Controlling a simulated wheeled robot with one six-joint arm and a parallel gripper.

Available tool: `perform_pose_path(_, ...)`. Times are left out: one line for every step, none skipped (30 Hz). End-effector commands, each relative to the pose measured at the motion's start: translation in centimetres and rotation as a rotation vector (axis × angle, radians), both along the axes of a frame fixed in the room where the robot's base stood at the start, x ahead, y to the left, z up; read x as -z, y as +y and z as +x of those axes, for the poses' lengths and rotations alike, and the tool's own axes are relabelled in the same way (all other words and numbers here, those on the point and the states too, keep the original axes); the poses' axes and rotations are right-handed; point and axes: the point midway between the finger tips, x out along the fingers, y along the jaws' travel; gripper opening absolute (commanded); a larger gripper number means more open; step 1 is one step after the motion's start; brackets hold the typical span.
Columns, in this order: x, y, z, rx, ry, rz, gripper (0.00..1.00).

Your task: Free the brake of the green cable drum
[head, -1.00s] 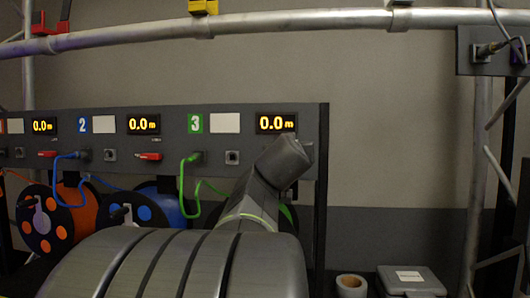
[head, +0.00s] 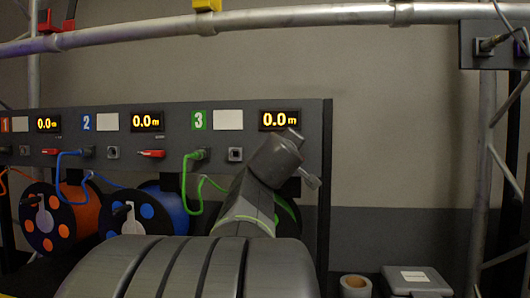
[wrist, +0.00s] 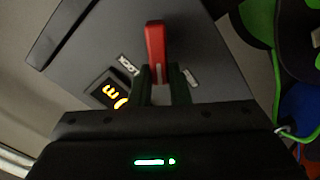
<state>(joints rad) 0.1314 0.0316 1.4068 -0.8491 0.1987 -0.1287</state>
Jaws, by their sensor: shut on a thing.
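My gripper (wrist: 164,88) is shut on a red brake lever (wrist: 155,42) on the dark panel, seen in the wrist view. The lever points up in that picture, its lower part between my fingers. A label reading LOCK (wrist: 128,65) lies left of it; a second label (wrist: 190,78) lies to the right, too small to read. In the head view my arm hides the lever and my gripper, below panel number 3 (head: 199,121). The green cable (head: 186,185) hangs from its plug; only a green edge of the drum (head: 286,208) shows behind my arm.
The orange drum (head: 88,215) and blue drum (head: 170,205) stand at the left, with red levers (head: 152,153) above. The display (head: 279,120) over section 3 reads 0.0 m. A grey box (head: 416,281) and a roll (head: 355,286) stand low at the right.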

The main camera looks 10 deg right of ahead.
Motion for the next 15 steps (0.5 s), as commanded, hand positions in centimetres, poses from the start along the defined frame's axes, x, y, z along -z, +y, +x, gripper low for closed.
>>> perform_pose_path(0.26, 0.08, 0.03, 0.000, 0.014, -0.042, 0.00)
perform_pose_path(0.32, 0.11, 0.04, 0.000, 0.022, -0.070, 0.00)
perform_pose_path(0.41, 0.16, 0.06, -0.001, 0.031, -0.106, 0.00)
perform_pose_path(0.45, 0.19, 0.07, -0.001, 0.040, -0.134, 0.00)
perform_pose_path(0.51, 0.23, 0.08, -0.001, 0.047, -0.160, 0.00)
perform_pose_path(0.60, 0.26, 0.09, -0.001, 0.057, -0.195, 0.00)
perform_pose_path(0.67, 0.29, 0.09, -0.001, 0.064, -0.221, 0.00)
perform_pose_path(0.72, 0.31, 0.10, -0.001, 0.072, -0.247, 0.00)
perform_pose_path(0.79, 0.35, 0.11, -0.001, 0.081, -0.279, 0.00)
perform_pose_path(0.85, 0.36, 0.12, -0.001, 0.088, -0.303, 0.00)
perform_pose_path(0.93, 0.38, 0.12, -0.001, 0.095, -0.327, 0.00)
perform_pose_path(1.01, 0.40, 0.12, -0.001, 0.103, -0.355, 0.00)
perform_pose_path(1.07, 0.42, 0.13, -0.001, 0.109, -0.377, 0.00)
perform_pose_path(1.13, 0.43, 0.13, -0.001, 0.115, -0.398, 0.00)
perform_pose_path(1.19, 0.44, 0.14, -0.001, 0.122, -0.423, 0.00)
